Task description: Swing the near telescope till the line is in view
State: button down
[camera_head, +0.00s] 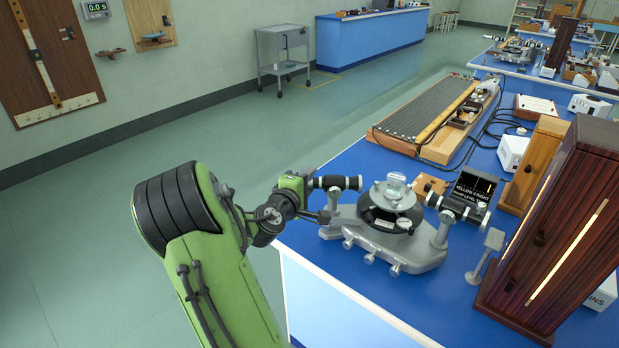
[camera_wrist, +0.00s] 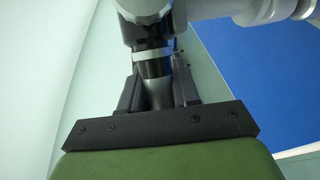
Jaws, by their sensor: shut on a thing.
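The near spectrometer (camera_head: 410,252) stands on the blue bench, with a round dark table in its middle. Its telescope, a black tube with pale rings (camera_head: 336,183), points level out over the left side. A small black screen (camera_head: 467,194) behind the spectrometer reads "YELLOW 8 RIGHT" and a second line too small to read surely.
A dark wooden lamp housing with a glowing slit (camera_head: 548,235) stands to the right, with a small grey stand (camera_head: 485,255) before it. A long wooden board (camera_head: 430,118) and white boxes lie farther back. Open floor (camera_head: 90,240) lies left of the bench.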

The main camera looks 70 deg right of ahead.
jog(key=c, duration=0.9)
grip_release()
jog(key=a+r+b, duration=0.2)
jog(key=a+b, duration=0.2)
jog(key=a, duration=1.1)
jog(key=shift+a, duration=0.4)
jog(key=shift+r, duration=0.1)
